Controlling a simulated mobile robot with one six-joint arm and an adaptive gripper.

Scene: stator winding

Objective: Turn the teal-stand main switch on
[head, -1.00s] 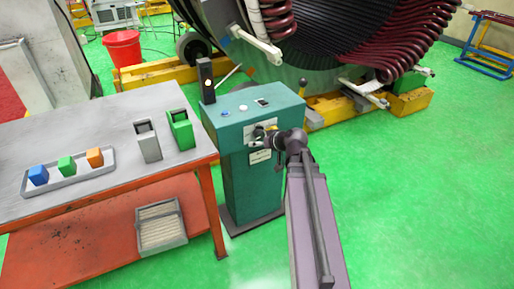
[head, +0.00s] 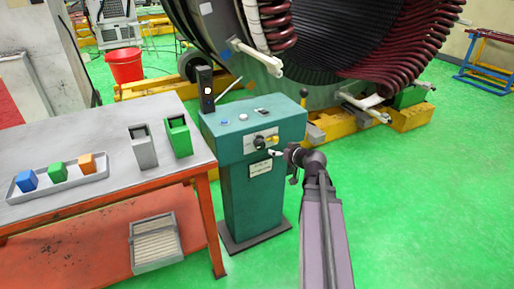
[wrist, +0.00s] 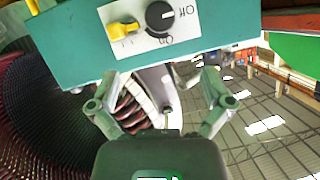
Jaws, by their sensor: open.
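The teal stand (head: 250,190) stands right of the table, with a white switch plate on its front. A round black knob (head: 259,142) and a yellow part (head: 273,138) are on the plate. In the wrist view, the picture is inverted; the black knob (wrist: 160,18) has a white mark pointing towards the printed "Off", and "On" is printed nearby. The yellow part (wrist: 123,30) sits beside it. My gripper (wrist: 160,80) is open and empty, its fingers apart from the knob. In the head view my gripper (head: 279,153) is just in front and right of the plate.
The orange-legged table (head: 90,135) stands close on the left with a tray and bins. The large stator (head: 330,50) is behind. The green floor at right is clear.

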